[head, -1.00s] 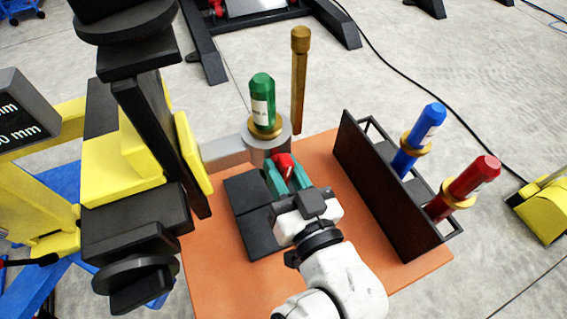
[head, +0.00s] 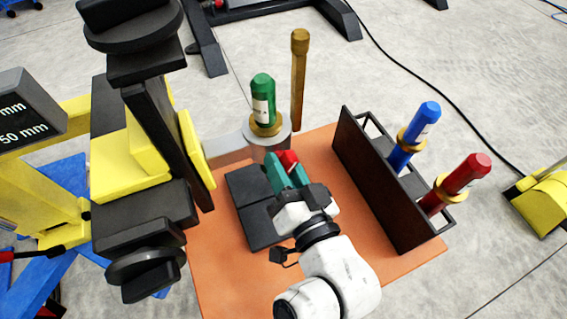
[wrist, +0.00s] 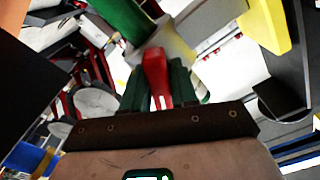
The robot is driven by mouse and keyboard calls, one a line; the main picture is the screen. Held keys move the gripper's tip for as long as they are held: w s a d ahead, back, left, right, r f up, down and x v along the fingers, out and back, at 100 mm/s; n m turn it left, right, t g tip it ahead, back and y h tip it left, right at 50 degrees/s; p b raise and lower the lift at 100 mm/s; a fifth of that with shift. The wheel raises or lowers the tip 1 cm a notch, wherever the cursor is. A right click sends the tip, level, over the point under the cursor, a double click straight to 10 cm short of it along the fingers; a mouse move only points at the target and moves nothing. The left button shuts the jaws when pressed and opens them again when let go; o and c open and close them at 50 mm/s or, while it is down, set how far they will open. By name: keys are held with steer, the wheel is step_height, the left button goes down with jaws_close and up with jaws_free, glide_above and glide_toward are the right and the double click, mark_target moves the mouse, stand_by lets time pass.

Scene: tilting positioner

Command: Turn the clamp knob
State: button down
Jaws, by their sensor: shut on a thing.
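The red clamp knob (head: 289,158) shows between the green fingers of my gripper (head: 283,168), below the grey socket (head: 277,142) in the head view. My gripper is shut on the knob. In the wrist view the knob (wrist: 156,72) stands between the two fingers (wrist: 158,88), its far end pointing up the picture toward the grey clamp body (wrist: 170,45). A green tool (head: 262,95) with a brass collar stands upright in the socket above the knob. The fingers hide part of the knob.
A black rack (head: 378,190) with a blue tool (head: 420,125) and a red tool (head: 462,178) stands right of my arm on the orange table (head: 225,285). A brass rod (head: 299,85) rises behind the socket. The black and yellow positioner (head: 150,150) stands close on the left.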

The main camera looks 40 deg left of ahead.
steer(key=c, duration=1)
jaws_free()
steer(key=b+v, duration=0.3)
steer(key=v, duration=0.8)
steer(key=shift+b, duration=0.4)
steer(key=shift+w+f, duration=0.1)
steer(key=shift+f, duration=0.05)
